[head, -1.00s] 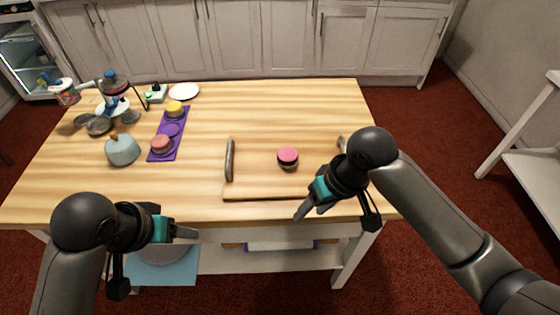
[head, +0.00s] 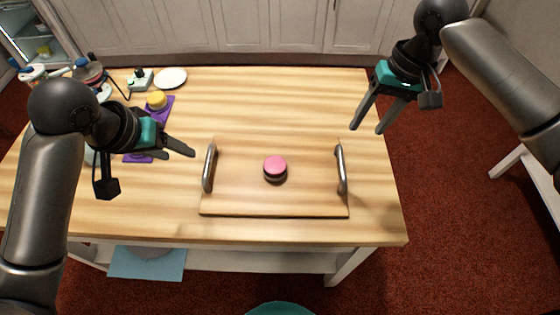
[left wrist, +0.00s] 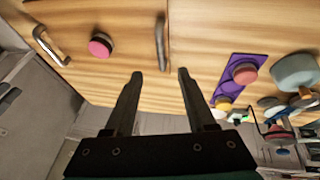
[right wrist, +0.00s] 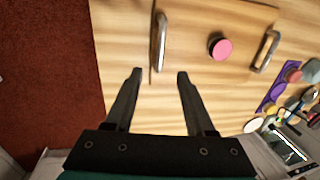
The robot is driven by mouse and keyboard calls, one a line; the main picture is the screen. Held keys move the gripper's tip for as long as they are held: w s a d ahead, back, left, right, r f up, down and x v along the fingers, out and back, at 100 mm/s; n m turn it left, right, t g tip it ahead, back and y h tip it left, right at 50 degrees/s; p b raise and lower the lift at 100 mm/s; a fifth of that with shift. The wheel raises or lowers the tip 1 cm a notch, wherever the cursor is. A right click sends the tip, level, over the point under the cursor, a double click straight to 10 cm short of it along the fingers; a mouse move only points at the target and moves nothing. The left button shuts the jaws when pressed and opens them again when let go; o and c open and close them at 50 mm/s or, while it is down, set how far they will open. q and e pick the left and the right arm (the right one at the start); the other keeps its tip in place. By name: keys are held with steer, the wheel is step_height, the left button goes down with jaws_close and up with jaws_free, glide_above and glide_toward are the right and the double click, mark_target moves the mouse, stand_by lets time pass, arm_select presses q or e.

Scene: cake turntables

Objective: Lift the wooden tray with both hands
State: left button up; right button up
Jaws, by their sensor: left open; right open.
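The wooden tray (head: 240,200) lies flat on the table, with a metal handle standing at each end. A pink-topped dark cake (head: 275,168) sits at its middle. My left gripper (head: 193,153) is just left of the left handle (head: 209,168), open and empty. In the left wrist view, that handle (left wrist: 161,42) is beyond the fingertips, apart from them. My right gripper (head: 366,128) is above and behind the right handle (head: 341,169), open and empty. In the right wrist view, that handle (right wrist: 161,42) is ahead of the fingertips, not touched.
A purple mat (left wrist: 235,80) with small cakes lies left of the tray, partly hidden by my left arm in the head view. A white plate (head: 171,78) is at the back. The table (head: 290,100) is clear behind the tray.

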mark_target(206, 167)
arm_select(q)
steer(key=x, duration=1.5)
steer(key=shift+s+f, duration=0.1)
steer(key=shift+s, duration=0.05)
arm_select(e)
steer(key=a+f, duration=0.1)
steer(key=f, duration=0.4)
steer(key=a+f, duration=0.1)
steer(key=f, duration=0.4)
steer(key=a+f, duration=0.1)
steer(key=f, duration=0.4)
steer(key=shift+s+a, duration=0.1)
arm_select(q)
steer(key=c, duration=0.8)
arm_select(e)
steer(key=c, duration=0.8)
arm_select(q)
jaws_close()
arm_select(e)
jaws_close()
